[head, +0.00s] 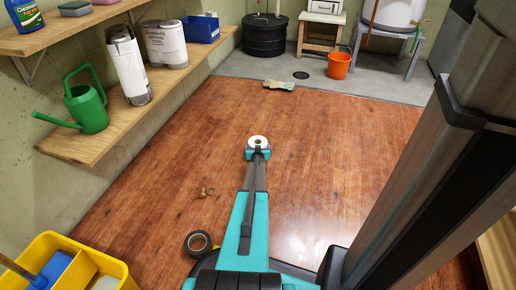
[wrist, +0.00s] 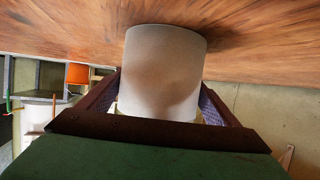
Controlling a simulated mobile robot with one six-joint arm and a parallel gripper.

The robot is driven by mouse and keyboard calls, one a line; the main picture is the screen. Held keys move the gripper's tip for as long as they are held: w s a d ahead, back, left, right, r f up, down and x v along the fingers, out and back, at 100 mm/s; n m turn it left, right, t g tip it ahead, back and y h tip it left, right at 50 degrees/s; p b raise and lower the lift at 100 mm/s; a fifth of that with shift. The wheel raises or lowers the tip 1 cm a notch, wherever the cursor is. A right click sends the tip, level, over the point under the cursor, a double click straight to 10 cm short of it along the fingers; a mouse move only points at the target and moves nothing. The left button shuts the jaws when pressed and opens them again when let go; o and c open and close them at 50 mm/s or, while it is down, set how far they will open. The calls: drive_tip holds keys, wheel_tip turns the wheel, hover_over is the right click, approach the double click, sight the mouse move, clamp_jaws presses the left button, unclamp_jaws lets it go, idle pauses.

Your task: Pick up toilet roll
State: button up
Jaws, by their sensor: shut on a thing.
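The toilet roll (head: 258,140) is white with a hole in its top end, out over the wooden floor in the head view. My gripper (head: 258,151) is at the near side of it, at the end of my outstretched arm. In the wrist view the white roll (wrist: 163,72) fills the space between the two jaws of my gripper (wrist: 160,105). The jaws are shut on its sides. I cannot tell whether the roll touches the floor.
A roll of dark tape (head: 198,243) and small brass fittings (head: 207,191) lie on the floor. A yellow bucket (head: 105,265) stands at the lower left. Shelves (head: 95,150) with a green watering can (head: 86,108) line the left wall. An orange bucket (head: 339,65) stands at the back. Much floor is clear.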

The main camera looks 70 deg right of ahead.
wheel_tip(320, 180, up, 10)
drive_tip(key=p, duration=0.5)
idle(0.3)
drive_tip(key=shift+r, duration=0.1)
idle(0.4)
